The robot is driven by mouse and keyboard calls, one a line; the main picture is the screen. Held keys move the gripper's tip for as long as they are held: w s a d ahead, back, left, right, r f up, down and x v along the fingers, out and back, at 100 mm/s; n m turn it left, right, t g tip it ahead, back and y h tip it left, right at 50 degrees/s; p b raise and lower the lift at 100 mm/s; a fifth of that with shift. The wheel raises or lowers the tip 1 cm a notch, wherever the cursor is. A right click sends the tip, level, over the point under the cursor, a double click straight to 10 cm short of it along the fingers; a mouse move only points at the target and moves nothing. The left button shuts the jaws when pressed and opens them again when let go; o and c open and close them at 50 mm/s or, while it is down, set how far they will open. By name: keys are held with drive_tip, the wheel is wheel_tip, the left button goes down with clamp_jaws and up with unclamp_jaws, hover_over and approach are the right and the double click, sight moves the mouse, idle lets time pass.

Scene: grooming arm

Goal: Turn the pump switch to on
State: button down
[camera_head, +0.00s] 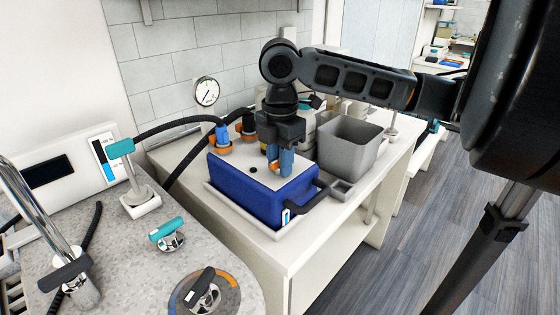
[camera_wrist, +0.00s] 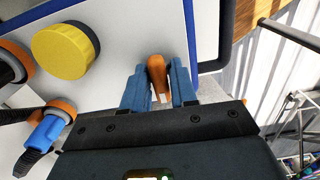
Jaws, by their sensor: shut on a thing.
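The pump is a blue box (camera_head: 238,187) with a white top, standing in a shallow tray on the bench in the head view. Its white top (camera_wrist: 130,35) fills much of the wrist view. An orange switch lever (camera_wrist: 156,65) sits on this top near the edge by the black handle. My gripper (camera_wrist: 158,82) has its blue fingers on either side of the lever and is shut on it. In the head view my gripper (camera_head: 280,165) reaches down onto the pump top from above, and the fingers hide most of the lever. I cannot read any on or off mark.
A yellow cap (camera_wrist: 62,50) and hose couplings with orange collars (camera_wrist: 62,108) are close to my gripper. A grey bin (camera_head: 347,148) stands right of the pump. A black hose (camera_head: 170,127) runs left. Teal and black taps (camera_head: 168,229) stand on the near counter.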

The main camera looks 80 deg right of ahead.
drive_tip(key=shift+n+b, duration=0.5)
drive_tip(key=shift+n, duration=0.9)
drive_tip(key=shift+f+n+b, duration=0.1)
drive_tip(key=shift+n+b, duration=0.35)
drive_tip(key=shift+n, duration=0.95)
drive_tip(key=c, duration=1)
unclamp_jaws()
drive_tip(key=shift+r, duration=0.2)
